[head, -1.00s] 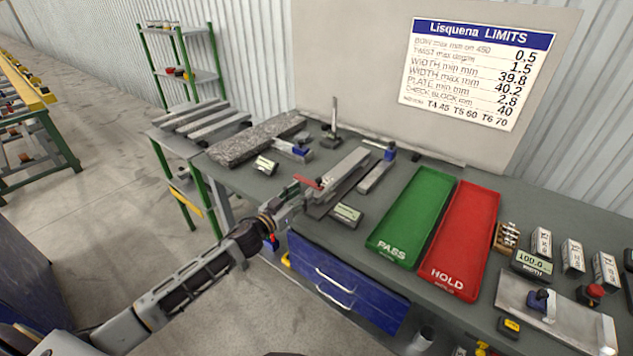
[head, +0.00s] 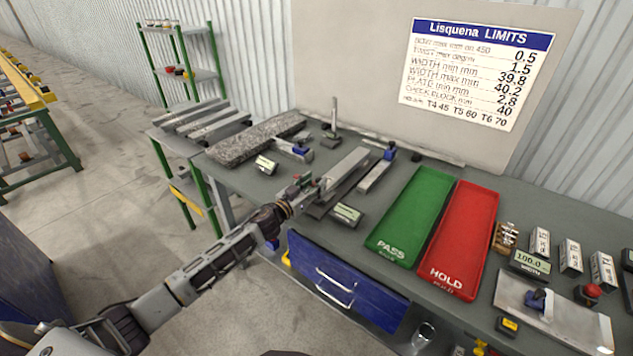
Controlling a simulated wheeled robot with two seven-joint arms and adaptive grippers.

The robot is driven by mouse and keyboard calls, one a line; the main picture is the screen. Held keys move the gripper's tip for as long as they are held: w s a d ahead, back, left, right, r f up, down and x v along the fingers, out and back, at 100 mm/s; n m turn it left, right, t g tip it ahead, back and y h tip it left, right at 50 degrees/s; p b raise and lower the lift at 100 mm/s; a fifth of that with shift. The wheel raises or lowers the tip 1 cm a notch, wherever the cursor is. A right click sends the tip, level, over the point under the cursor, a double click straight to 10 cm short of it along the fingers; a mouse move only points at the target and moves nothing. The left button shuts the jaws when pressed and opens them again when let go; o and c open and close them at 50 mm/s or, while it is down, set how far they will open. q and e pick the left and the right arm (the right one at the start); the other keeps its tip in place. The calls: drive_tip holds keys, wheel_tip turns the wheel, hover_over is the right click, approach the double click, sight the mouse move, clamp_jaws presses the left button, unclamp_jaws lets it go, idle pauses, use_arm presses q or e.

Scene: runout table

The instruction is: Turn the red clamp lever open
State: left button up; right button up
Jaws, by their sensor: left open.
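The red clamp lever (head: 296,178) shows as a small bit of red at the near end of the grey clamp fixture (head: 343,172) on the bench. Most of the lever is hidden behind my left gripper (head: 306,190). The left gripper is open, with its fingers right at the lever; I cannot tell whether they touch it. My left arm comes in from the lower left. My right gripper is not in view.
A small display box (head: 348,214) sits close to the right of the gripper. A granite block (head: 255,140) lies behind it on the left. The green PASS tray (head: 412,215) and red HOLD tray (head: 466,240) lie to the right. A blue drawer (head: 345,285) is below the bench edge.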

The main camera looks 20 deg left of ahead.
use_arm(q)
drive_tip(key=shift+x, duration=0.85)
clamp_jaws()
